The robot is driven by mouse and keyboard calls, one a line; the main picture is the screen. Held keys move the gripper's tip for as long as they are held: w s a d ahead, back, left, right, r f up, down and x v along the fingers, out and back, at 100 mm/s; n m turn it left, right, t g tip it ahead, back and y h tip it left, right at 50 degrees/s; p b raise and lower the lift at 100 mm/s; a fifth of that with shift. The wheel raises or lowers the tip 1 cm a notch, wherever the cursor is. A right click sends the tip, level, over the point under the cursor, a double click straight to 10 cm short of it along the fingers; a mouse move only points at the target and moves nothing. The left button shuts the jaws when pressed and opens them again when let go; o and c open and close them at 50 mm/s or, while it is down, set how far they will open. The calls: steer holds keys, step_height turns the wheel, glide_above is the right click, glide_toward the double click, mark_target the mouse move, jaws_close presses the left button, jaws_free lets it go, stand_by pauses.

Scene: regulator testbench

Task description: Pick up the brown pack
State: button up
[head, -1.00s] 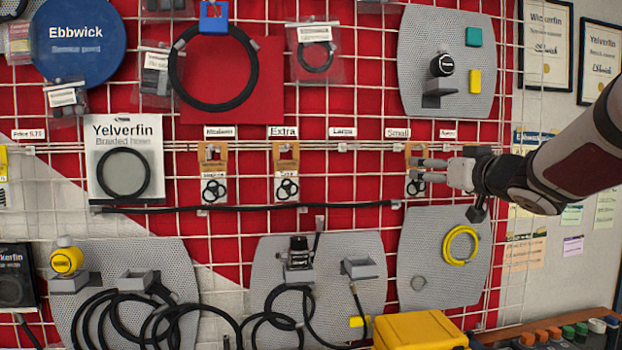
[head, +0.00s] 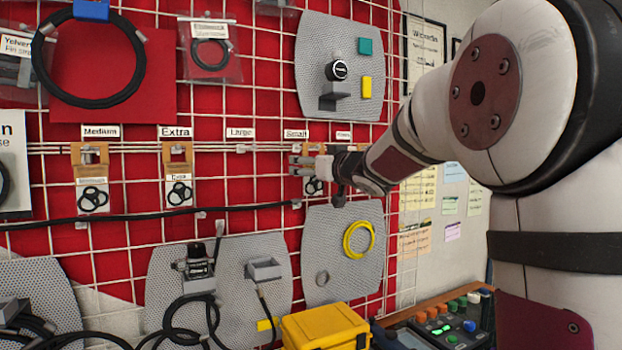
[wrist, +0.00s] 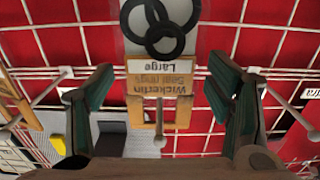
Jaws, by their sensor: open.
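A brown-topped pack with black rings (head: 313,186) hangs on the wall grid at the right, under the "Small" shelf label. My gripper (head: 306,166) is in front of it and hides much of its top. In the wrist view the pack (wrist: 160,83) appears upside down, reading "Wickerfin" and "Large". It lies between my two open, green-padded fingers (wrist: 160,104), with a gap on each side. A hook pin crosses its brown part. Two similar brown-topped packs hang further left, one under "Medium" (head: 92,180) and one under "Extra" (head: 178,175).
Grey perforated panels stand above (head: 342,45) and below (head: 315,272) my gripper. The lower one carries a yellow coil (head: 359,240). A black hose (head: 150,216) runs below the packs. A yellow case (head: 325,328) and a control panel (head: 450,325) are at the bottom.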

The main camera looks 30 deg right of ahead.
steer(key=c, duration=1)
steer(key=shift+c, duration=0.2)
steer(key=shift+s+r+p, duration=0.1)
steer(key=shift+r+p, duration=0.3)
steer(key=shift+r, duration=0.5)
steer(key=s+p, duration=0.1)
steer(key=s, duration=1.7)
steer(key=shift+f+p, duration=0.15)
steer(key=shift+p, duration=0.25)
